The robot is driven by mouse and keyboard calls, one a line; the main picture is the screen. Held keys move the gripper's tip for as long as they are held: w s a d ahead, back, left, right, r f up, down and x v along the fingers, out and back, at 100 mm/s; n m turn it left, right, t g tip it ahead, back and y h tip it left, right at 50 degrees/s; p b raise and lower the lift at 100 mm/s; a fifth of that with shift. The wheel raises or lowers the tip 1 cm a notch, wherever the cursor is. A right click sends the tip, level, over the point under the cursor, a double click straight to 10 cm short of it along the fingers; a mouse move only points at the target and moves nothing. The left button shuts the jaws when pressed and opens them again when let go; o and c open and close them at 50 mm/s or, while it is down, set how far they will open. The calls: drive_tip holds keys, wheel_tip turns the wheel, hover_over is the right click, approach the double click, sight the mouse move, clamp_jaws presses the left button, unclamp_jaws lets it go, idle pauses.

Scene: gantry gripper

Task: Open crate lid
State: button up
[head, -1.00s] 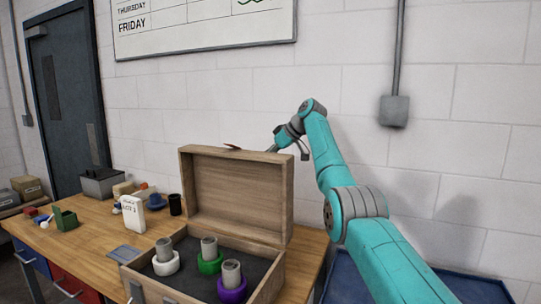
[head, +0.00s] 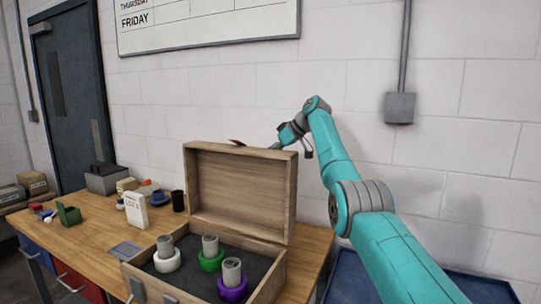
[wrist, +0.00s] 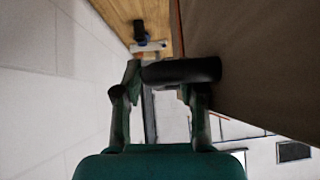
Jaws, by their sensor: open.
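The wooden crate (head: 195,297) stands on the workbench with its lid (head: 238,190) raised, standing roughly upright at the back of the box. Three grey cylinders with white (head: 167,262), green (head: 211,262) and purple (head: 232,290) collars stand inside. My gripper (wrist: 160,92) is open and reaches behind the lid from the right; in the head view the lid hides most of it. In the wrist view the lid's brown face (wrist: 255,60) fills the right side, close beside the fingers. A dark rounded bar (wrist: 182,71) lies across the fingertips; I cannot tell what it is.
A white card (head: 136,212), a black cup (head: 178,201), a grey box (head: 106,180) and a green box (head: 68,214) stand left of the crate on the workbench (head: 75,255). The white wall (head: 370,90) is behind.

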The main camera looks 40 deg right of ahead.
drive_tip(key=shift+s+r, duration=0.1)
drive_tip(key=v, duration=1.1)
drive_tip(key=shift+s+r, duration=0.2)
drive_tip(key=shift+s, duration=0.05)
drive_tip(key=shift+d, duration=0.1)
